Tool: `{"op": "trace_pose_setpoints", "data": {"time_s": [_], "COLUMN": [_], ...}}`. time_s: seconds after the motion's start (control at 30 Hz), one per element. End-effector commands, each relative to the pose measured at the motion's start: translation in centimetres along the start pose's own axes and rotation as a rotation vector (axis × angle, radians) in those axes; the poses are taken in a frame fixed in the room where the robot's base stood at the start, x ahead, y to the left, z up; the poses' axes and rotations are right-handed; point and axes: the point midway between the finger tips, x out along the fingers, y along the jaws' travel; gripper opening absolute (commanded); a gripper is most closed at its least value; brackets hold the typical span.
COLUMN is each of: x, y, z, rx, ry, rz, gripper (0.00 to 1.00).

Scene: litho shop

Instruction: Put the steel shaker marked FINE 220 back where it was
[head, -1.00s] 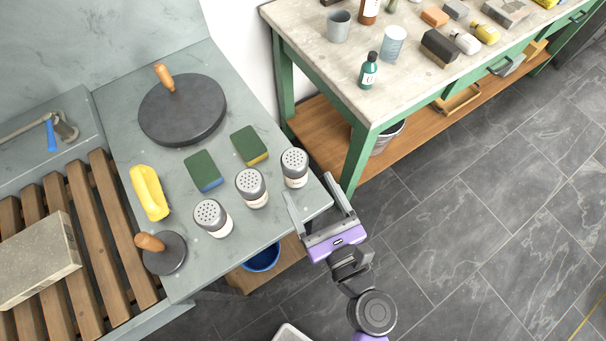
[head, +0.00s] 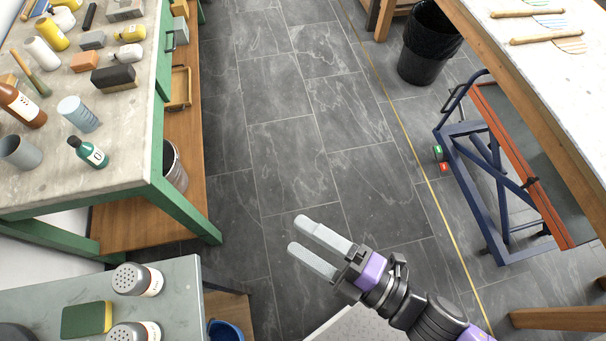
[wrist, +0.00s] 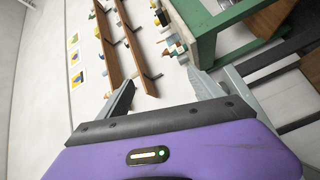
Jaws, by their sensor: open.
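Two steel-topped shakers with perforated lids stand on the grey-green bench (head: 185,285) at the lower left of the head view. One shaker (head: 137,280) is near the bench's far edge; the other shaker (head: 134,333) is partly cut off by the frame's bottom. Their label wording is too small to read, so I cannot tell which is FINE 220. My gripper (head: 297,233) is open and empty over the floor, to the right of the bench and apart from the shakers. The wrist view shows its spread fingers (wrist: 178,85) with nothing between them.
A green sponge (head: 87,319) lies beside the shakers. A green-framed table (head: 110,165) with bottles and blocks stands at left. A blue bucket (head: 225,331) is below the bench. A blue-framed cart (head: 480,185) and black bin (head: 428,45) are at right. The floor between is clear.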

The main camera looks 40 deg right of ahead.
Motion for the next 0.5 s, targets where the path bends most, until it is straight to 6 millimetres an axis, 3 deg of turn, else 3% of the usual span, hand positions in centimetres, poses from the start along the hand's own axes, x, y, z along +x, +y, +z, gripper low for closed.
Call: {"op": "trace_pose_setpoints", "data": {"time_s": [0.03,0.2,0.33,0.5], "x": [-2.2,-7.8,-10.7,-12.2], "y": [0.8,3.2,4.4,5.0], "z": [1.1,3.6,4.3,4.5], "rx": [0.172,0.765,1.088,1.289], "ry": [-0.073,-0.289,-0.399,-0.460], "rz": [-0.008,0.039,0.100,0.150], "gripper": [0.76,0.76,0.76,0.76]}}
